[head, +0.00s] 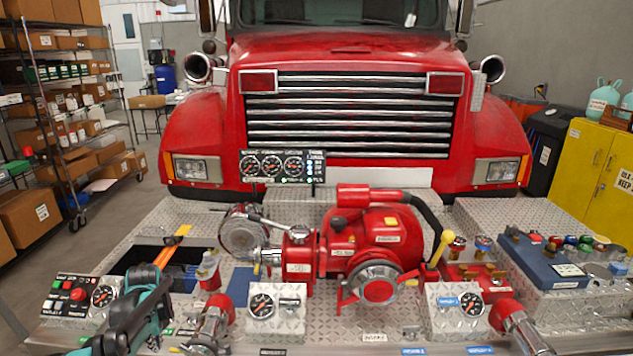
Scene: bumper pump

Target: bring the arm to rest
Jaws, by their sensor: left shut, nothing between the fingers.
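My left arm comes in at the lower left, and my left gripper (150,280), dark with teal parts, is shut and empty. It is in front of the dark recess in the bumper deck, between the control panel and the red-and-grey bottle (208,270). From this view I cannot tell whether it touches anything. The red pump (370,245) stands in the middle of the diamond-plate bumper (480,235), to the right of my gripper. My right gripper is not in view.
A panel with a red button and gauge (77,295) is left of my arm. Red capped outlets (215,318) and gauge blocks (277,308) line the front edge. A blue tray (545,262) with coloured caps is at right. The red truck (345,60) stands behind.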

